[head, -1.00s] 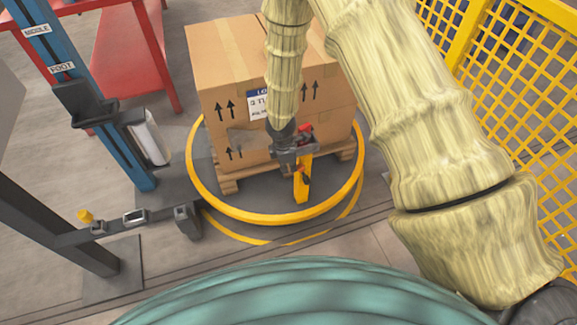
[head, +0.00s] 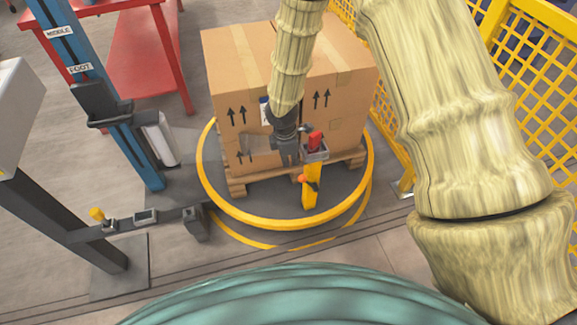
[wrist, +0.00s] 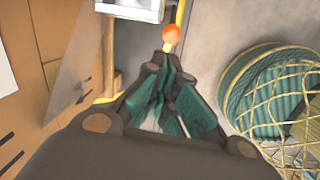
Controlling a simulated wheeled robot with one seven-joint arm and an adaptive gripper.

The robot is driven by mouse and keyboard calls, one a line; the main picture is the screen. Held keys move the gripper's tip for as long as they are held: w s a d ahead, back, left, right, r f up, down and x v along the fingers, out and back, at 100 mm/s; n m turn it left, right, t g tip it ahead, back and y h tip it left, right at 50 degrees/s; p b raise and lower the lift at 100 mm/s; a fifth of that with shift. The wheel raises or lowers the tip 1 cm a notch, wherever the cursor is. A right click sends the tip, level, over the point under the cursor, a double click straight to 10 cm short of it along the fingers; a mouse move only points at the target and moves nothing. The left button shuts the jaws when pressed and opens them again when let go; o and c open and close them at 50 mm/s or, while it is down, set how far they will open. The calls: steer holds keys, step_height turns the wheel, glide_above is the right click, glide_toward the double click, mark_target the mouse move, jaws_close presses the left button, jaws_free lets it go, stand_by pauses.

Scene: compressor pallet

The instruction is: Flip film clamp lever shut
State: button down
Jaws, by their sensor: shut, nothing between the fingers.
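The film clamp (head: 315,154) is a grey box-like head with a red part on top, on a short yellow post (head: 312,192) at the front of the turntable. Its grey body also shows at the top of the wrist view (wrist: 143,9). The lever's orange ball knob (head: 303,178) sticks out below the head, and shows in the wrist view (wrist: 170,34) just beyond my fingertips. My gripper (head: 288,158) is shut and empty, just left of the clamp head. In the wrist view my fingers (wrist: 170,72) point toward the knob, seemingly apart from it. The lever's shaft is mostly hidden.
Cardboard boxes (head: 240,70) on a wooden pallet stand close behind the clamp, with a loose clear film flap (head: 262,143). The turntable's yellow ring (head: 262,218) surrounds them. A blue column (head: 135,130) stands left; yellow mesh fencing (head: 530,85) stands right.

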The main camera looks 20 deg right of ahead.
steer(key=shift+s+d+r, duration=0.1)
steer(key=shift+r, duration=0.55)
steer(key=s+a+f+m+g+y, duration=0.15)
steer(key=s+f+m, duration=0.35)
steer(key=s+f, duration=0.6)
steer(key=s+d+f+m, duration=0.1)
steer(key=s+m, duration=0.3)
steer(key=s, duration=0.4)
steer(key=s+d+f+m, duration=0.2)
steer(key=s+d+m, duration=0.1)
steer(key=s, duration=0.4)
steer(key=s+d+f+m, duration=0.1)
steer(key=s+d+m, duration=0.2)
steer(key=s+m, duration=0.2)
steer(key=s+t, duration=0.1)
steer(key=s, duration=0.2)
steer(key=shift+s+f, duration=0.2)
steer(key=shift+s, duration=0.15)
